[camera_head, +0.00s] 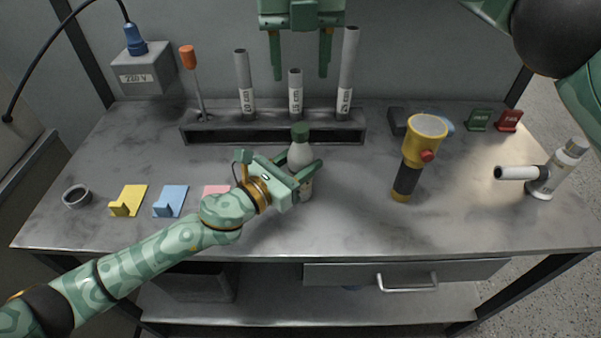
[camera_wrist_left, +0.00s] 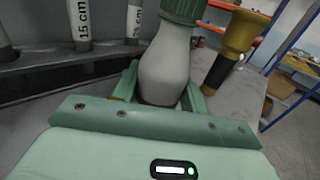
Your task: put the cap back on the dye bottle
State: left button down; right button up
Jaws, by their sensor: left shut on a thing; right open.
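The dye bottle (camera_head: 300,154) is pale grey-white and stands upright on the bench, in front of the tube rack. A ridged green cap (camera_head: 300,132) sits on top of its neck; whether it is screwed tight cannot be told. My left gripper (camera_head: 304,168) is shut on the bottle's body, below the cap. The left wrist view shows the bottle (camera_wrist_left: 164,68) between the fingers and the cap (camera_wrist_left: 185,10) cut by the top edge. My right gripper (camera_head: 300,77) is open and empty, fingers pointing down, above and behind the bottle.
The rack (camera_head: 275,138) behind holds several labelled tubes and an orange-handled screwdriver (camera_head: 189,58). A yellow flashlight (camera_head: 412,155) stands right of the bottle. A white angled pipe piece (camera_head: 548,178) stands far right. The front right is clear.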

jog(key=shift+r, duration=0.3)
pick_arm(q)
jog(key=c, duration=0.7)
grip_release()
jog(key=v, duration=0.7)
jog(key=shift+s+a+p, duration=0.15)
jog(key=shift+p, duration=0.25)
send_near(291, 169)
jog(key=shift+r+b+v, duration=0.2)
jog(key=shift+b+v, duration=0.25)
jog(key=shift+v, duration=1.45)
pick_arm(e)
jog(key=shift+f, duration=0.1)
